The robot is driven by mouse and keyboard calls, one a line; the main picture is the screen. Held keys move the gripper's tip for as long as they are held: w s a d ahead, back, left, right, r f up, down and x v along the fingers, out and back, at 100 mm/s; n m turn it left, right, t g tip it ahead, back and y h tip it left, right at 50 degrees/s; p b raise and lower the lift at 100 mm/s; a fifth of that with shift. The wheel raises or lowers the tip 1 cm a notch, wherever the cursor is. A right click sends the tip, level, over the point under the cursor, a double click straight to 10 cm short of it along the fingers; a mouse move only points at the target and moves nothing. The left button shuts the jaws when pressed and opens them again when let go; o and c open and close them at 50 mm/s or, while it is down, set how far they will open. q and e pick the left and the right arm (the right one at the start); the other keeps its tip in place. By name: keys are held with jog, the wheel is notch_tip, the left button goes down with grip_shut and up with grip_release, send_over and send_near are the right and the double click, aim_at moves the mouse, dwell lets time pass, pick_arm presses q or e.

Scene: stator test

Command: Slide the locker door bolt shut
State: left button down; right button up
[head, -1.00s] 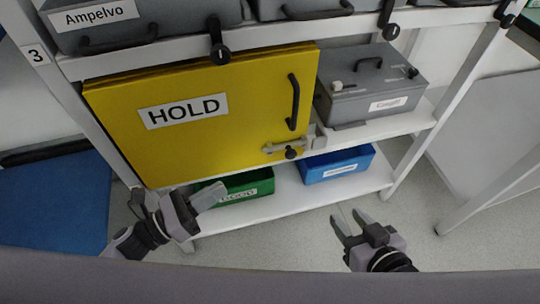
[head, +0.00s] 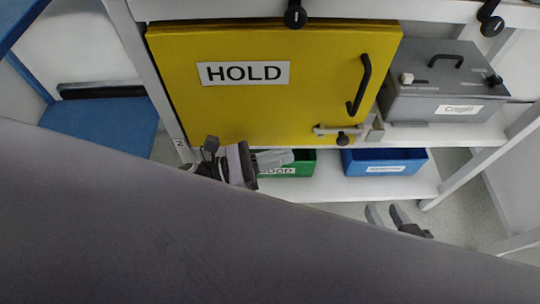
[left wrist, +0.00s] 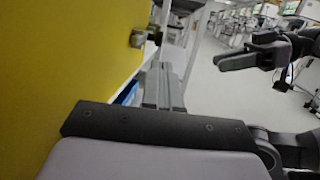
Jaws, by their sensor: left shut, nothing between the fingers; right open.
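The yellow locker door (head: 290,105) with a HOLD label is closed or nearly so. Its light grey bolt (head: 328,130) lies level at the lower right corner, with a dark knob (head: 342,139) hanging from it. A grey catch (head: 375,133) sits just right of the door edge; I cannot tell whether the bar is inside it. My left gripper (head: 290,157) is shut and empty, below the door's lower edge, left of the knob and apart from it. In the left wrist view its fingers (left wrist: 165,88) point toward the bolt hardware (left wrist: 145,39). My right gripper (head: 387,214) is open, low and right, partly hidden.
A green bin (head: 298,166) and a blue bin (head: 385,155) stand on the lower shelf (head: 330,190), under the door. A grey box (head: 440,80) sits right of the door. A black door handle (head: 358,85) is above the bolt. Floor at right is clear.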

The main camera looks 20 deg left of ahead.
pick_arm(q)
send_near(346, 144)
jog(key=r+x, duration=0.1)
jog(key=x, duration=0.4)
jog(key=shift+w+a+f, duration=0.15)
jog(key=shift+w+f, duration=0.1)
jog(key=shift+w, duration=0.05)
pick_arm(e)
jog(key=shift+a, duration=0.1)
pick_arm(q)
jog(key=d+b, duration=0.1)
jog(key=w+d+b, duration=0.1)
jog(key=d, duration=0.1)
jog(key=shift+f, duration=0.1)
jog(key=shift+d, duration=0.1)
pick_arm(e)
jog(key=shift+w+a+f+y, duration=0.15)
jog(key=shift+a+y, duration=0.1)
jog(key=shift+a, duration=0.2)
jog(key=shift+w+a+f+y, duration=0.15)
jog(key=shift+a+y, duration=0.1)
jog(key=shift+a, duration=0.15)
pick_arm(q)
jog(key=shift+r, duration=0.2)
pick_arm(e)
jog(key=shift+r+m, duration=0.1)
jog(key=shift+m, duration=0.2)
